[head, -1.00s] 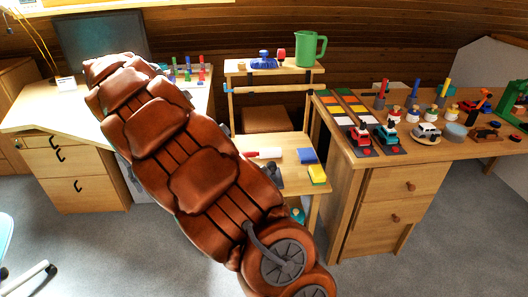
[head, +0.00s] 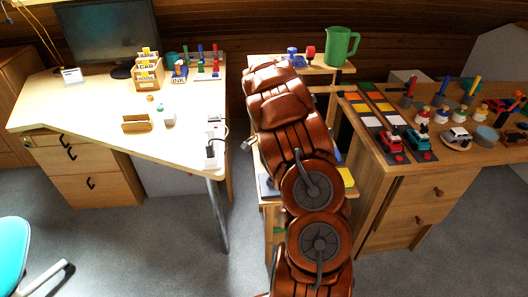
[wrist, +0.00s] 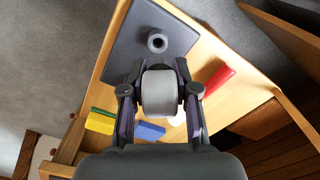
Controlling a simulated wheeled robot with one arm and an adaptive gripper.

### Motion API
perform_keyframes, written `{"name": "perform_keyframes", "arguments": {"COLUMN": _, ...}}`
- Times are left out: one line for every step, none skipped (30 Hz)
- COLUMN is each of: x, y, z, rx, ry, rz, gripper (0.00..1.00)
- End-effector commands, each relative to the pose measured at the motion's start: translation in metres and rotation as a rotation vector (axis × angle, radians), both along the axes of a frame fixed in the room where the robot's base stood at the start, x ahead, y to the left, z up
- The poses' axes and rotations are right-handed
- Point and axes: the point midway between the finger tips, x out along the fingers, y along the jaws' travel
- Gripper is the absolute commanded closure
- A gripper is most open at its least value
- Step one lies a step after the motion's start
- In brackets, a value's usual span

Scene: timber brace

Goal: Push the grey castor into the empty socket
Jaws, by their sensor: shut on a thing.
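In the wrist view my gripper (wrist: 160,80) is shut on a pale grey, rounded cylinder, which looks like the grey castor (wrist: 160,98). One finger is on each side of it. Beyond the fingertips lies a dark grey plate (wrist: 128,45) on a wooden top. On the plate is a pale ring with a dark centre (wrist: 157,42), which looks like the empty socket. The castor appears apart from the ring, nearer to the camera.
On the wooden top (wrist: 225,55) are a red-handled tool (wrist: 219,78), a blue block (wrist: 150,131) and a yellow block (wrist: 100,122). The desk (head: 95,105) stands left, and the toy-covered cabinet (head: 375,175) stands right. A green jug (head: 339,46) is on the rear shelf.

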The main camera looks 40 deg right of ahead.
Motion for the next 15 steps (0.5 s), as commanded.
{"name": "perform_keyframes", "arguments": {"x": -0.0054, "y": -0.006, "z": -0.0017, "rx": 0.0, "ry": 0.001, "rz": -0.031, "gripper": 1.0}}
{"name": "perform_keyframes", "arguments": {"x": -0.0073, "y": -0.0084, "z": -0.003, "rx": 0.0, "ry": 0.001, "rz": -0.044, "gripper": 1.0}}
{"name": "perform_keyframes", "arguments": {"x": -0.0091, "y": -0.0105, "z": -0.0043, "rx": 0.0, "ry": 0.002, "rz": -0.056, "gripper": 1.0}}
{"name": "perform_keyframes", "arguments": {"x": -0.0098, "y": -0.0114, "z": -0.0049, "rx": 0.0, "ry": 0.001, "rz": -0.063, "gripper": 1.0}}
{"name": "perform_keyframes", "arguments": {"x": -0.0103, "y": -0.0119, "z": -0.0054, "rx": -0.001, "ry": 0.002, "rz": -0.067, "gripper": 1.0}}
{"name": "perform_keyframes", "arguments": {"x": -0.0106, "y": -0.0122, "z": -0.0058, "rx": -0.001, "ry": 0.002, "rz": -0.069, "gripper": 1.0}}
{"name": "perform_keyframes", "arguments": {"x": -0.0104, "y": -0.0122, "z": -0.0058, "rx": -0.001, "ry": 0.001, "rz": -0.069, "gripper": 1.0}}
{"name": "perform_keyframes", "arguments": {"x": -0.0103, "y": -0.012, "z": -0.0058, "rx": -0.001, "ry": 0.001, "rz": -0.069, "gripper": 1.0}}
{"name": "perform_keyframes", "arguments": {"x": -0.0101, "y": -0.0119, "z": -0.0058, "rx": -0.001, "ry": 0.001, "rz": -0.068, "gripper": 1.0}}
{"name": "perform_keyframes", "arguments": {"x": -0.01, "y": -0.0119, "z": -0.0057, "rx": -0.001, "ry": 0.001, "rz": -0.067, "gripper": 1.0}}
{"name": "perform_keyframes", "arguments": {"x": -0.01, "y": -0.0118, "z": -0.0057, "rx": -0.001, "ry": 0.001, "rz": -0.067, "gripper": 1.0}}
{"name": "perform_keyframes", "arguments": {"x": -0.01, "y": -0.0117, "z": -0.0058, "rx": -0.001, "ry": 0.001, "rz": -0.067, "gripper": 1.0}}
{"name": "perform_keyframes", "arguments": {"x": -0.0099, "y": -0.0116, "z": -0.0058, "rx": -0.001, "ry": 0.001, "rz": -0.066, "gripper": 1.0}}
{"name": "perform_keyframes", "arguments": {"x": -0.0098, "y": -0.0115, "z": -0.0058, "rx": -0.001, "ry": 0.001, "rz": -0.066, "gripper": 1.0}}
{"name": "perform_keyframes", "arguments": {"x": -0.0098, "y": -0.0112, "z": -0.0059, "rx": 0.0, "ry": 0.001, "rz": -0.066, "gripper": 1.0}}
